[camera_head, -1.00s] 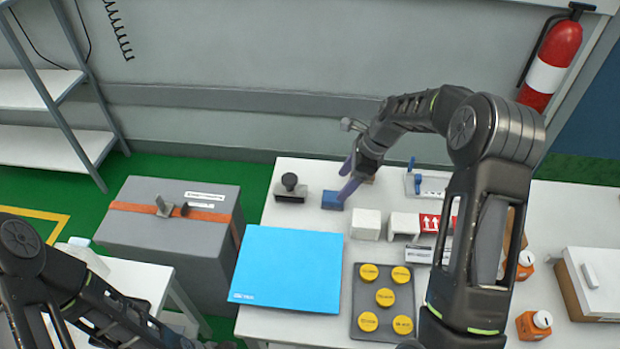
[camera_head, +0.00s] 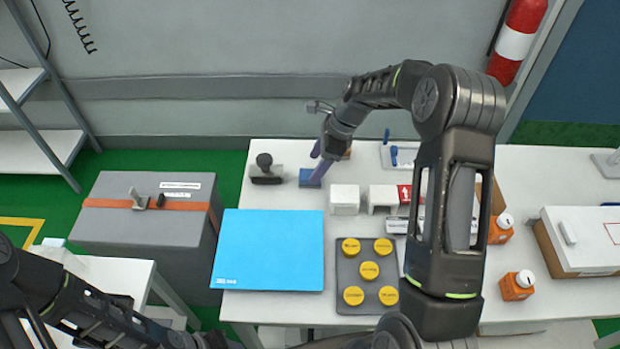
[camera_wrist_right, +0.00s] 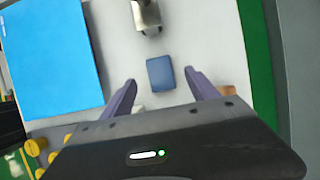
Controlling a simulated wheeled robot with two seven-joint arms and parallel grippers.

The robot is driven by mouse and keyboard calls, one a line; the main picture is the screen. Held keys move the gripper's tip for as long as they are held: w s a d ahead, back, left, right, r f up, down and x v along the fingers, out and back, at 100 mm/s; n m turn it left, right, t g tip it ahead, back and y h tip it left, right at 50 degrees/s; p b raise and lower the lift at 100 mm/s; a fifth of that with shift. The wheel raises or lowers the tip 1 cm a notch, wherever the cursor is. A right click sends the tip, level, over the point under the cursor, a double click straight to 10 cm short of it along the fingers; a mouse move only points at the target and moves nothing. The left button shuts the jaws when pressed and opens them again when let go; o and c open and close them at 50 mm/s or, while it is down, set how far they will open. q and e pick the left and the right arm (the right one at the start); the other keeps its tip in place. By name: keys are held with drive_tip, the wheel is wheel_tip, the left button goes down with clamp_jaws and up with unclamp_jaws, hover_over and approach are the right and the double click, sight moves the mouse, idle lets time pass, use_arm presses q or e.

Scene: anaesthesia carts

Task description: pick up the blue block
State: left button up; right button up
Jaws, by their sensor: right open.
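The blue block (camera_head: 309,178) lies on the white table, right of a black-knobbed stamp-like object. In the right wrist view the blue block (camera_wrist_right: 160,74) shows ahead of and between the two purple fingers. My right gripper (camera_head: 318,168) is open and empty, over the near side of the block; its fingers partly cover the block in the head view. In the right wrist view the gripper (camera_wrist_right: 162,88) has its fingertips apart on either side, with clear space to the block. My left arm shows at the lower left, but its gripper fingers are not visible.
The black-knobbed object (camera_head: 266,170) stands close left of the block, a white block (camera_head: 345,199) close right. A blue mat (camera_head: 268,250) and a grey tray with yellow discs (camera_head: 366,309) lie nearer. Orange bottles (camera_head: 517,286) stand right.

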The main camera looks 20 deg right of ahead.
sight(310, 174)
drive_tip(key=b+x, duration=0.3)
drive_tip(key=x, duration=0.2)
drive_tip(key=shift+d+f, duration=0.15)
idle(0.3)
drive_tip(key=c, duration=1.5)
